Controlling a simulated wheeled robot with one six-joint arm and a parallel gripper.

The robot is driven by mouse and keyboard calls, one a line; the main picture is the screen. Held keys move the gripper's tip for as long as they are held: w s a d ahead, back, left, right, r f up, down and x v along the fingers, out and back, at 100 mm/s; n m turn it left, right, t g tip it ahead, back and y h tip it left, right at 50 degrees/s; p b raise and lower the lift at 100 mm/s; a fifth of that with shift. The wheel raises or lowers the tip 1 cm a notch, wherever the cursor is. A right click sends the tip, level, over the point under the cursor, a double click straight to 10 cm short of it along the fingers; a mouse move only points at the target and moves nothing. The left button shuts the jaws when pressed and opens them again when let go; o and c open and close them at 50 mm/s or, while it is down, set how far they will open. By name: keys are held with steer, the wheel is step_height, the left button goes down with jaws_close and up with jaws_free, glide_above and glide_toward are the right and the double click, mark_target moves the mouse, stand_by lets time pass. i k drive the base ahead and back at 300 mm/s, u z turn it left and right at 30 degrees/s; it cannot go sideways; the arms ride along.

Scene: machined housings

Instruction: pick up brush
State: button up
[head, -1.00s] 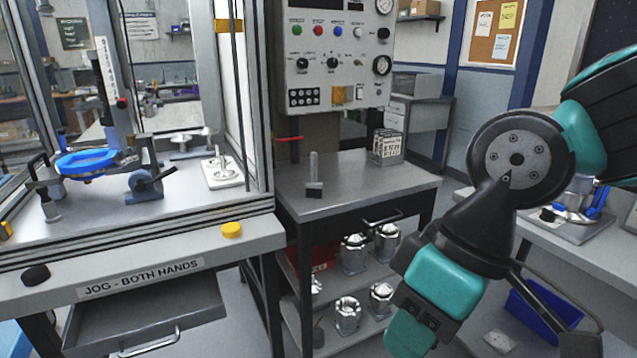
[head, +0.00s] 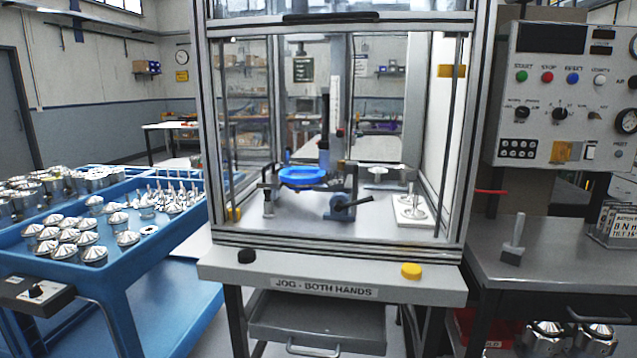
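The brush (head: 514,240) stands on the grey side table at the right, to the right of the framed machine. Its light grey handle points up, tilted slightly in the picture, and its dark head rests on the table top. My gripper and arm are not in view.
The framed machine (head: 330,268) with a blue ring fixture (head: 302,177) fills the middle. An open drawer (head: 316,322) juts out below it. A blue cart (head: 150,262) with metal parts stands left. The side table (head: 572,264) has a card rack (head: 612,222) at its right.

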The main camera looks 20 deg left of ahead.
mark_target(512, 253)
steer(key=k, duration=0.35)
steer(key=u, duration=0.7)
steer(key=i, duration=0.75)
steer(key=z, duration=0.85)
steer(key=i, duration=0.55)
steer(key=z, duration=0.55)
